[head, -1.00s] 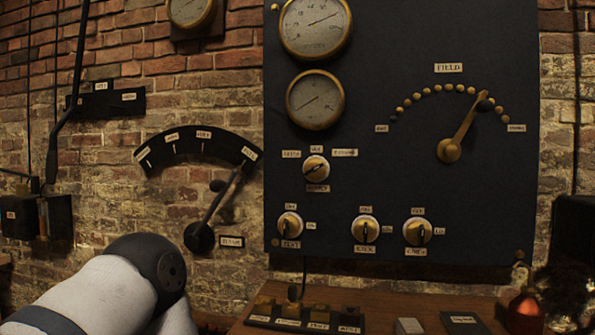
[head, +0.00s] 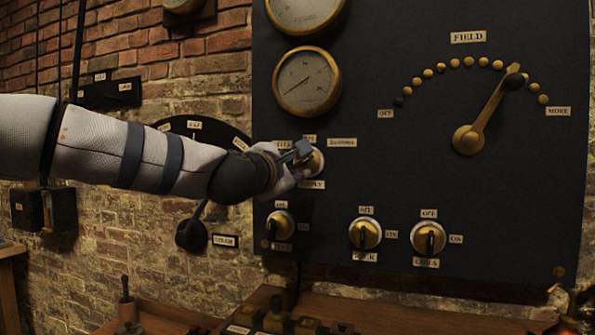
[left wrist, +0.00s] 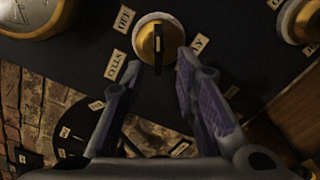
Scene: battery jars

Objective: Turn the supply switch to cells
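The supply switch is a round brass knob with a black handle (head: 318,160), on the dark panel, partly hidden behind my left gripper (head: 298,160). In the left wrist view, the knob (left wrist: 146,42) shows at top centre, its black handle bar upright in the picture. The off label (left wrist: 124,18) and the cells label (left wrist: 115,64) sit to its left; another label, partly hidden, is at its right. My left gripper (left wrist: 160,72) is open, its fingers spread on either side of the handle. I cannot tell whether they touch it. My right gripper is not in view.
Three similar small switches (head: 280,226) (head: 365,234) (head: 429,238) sit lower on the panel. A brass gauge (head: 307,82) is above, and the field lever (head: 490,115) is at right. A curved dial plate (head: 178,126) is behind my arm. A wooden bench (head: 400,315) lies below.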

